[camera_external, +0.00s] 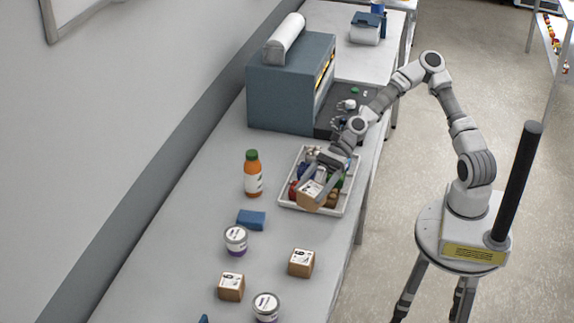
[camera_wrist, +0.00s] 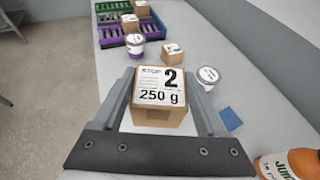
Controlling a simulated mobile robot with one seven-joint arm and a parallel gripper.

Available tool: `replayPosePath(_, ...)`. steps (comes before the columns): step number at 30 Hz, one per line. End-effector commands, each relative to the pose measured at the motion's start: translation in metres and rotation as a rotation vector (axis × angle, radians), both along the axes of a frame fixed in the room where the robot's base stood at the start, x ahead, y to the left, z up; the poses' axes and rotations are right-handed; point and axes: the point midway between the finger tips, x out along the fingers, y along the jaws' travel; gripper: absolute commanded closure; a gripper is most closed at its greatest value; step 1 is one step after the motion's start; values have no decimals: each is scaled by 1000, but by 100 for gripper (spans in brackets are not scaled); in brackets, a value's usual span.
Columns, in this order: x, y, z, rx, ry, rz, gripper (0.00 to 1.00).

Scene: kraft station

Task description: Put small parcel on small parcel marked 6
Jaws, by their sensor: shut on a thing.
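My gripper (camera_external: 316,186) is shut on a small brown parcel (camera_wrist: 160,92), with one finger on each side. Its white label reads "2" and "250 g" in the wrist view. In the external view the held parcel (camera_external: 311,196) is over the front part of a white tray. Two more small parcels with white labels stand on the table, one at the front right (camera_external: 302,263) and one at the front left (camera_external: 231,288). Their numbers are too small to read, so I cannot tell which is marked 6. A small parcel (camera_wrist: 172,54) also shows beyond my gripper in the wrist view.
The white tray (camera_external: 286,204) holds several mixed items. A juice bottle (camera_external: 253,174), a blue block (camera_external: 251,220) and two tubs (camera_external: 236,241) (camera_external: 266,306) stand nearby. Purple and green crates (camera_wrist: 112,40) with parcels are farther off in the wrist view.

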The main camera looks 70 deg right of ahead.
Motion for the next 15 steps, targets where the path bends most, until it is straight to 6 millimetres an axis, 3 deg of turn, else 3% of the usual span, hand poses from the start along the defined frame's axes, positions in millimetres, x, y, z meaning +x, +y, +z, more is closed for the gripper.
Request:
replayPosePath(6, -4, 43, -27, 0, 1, 7, 98)
replayPosePath(15, -4, 93, -56, 0, -1, 3, 98)
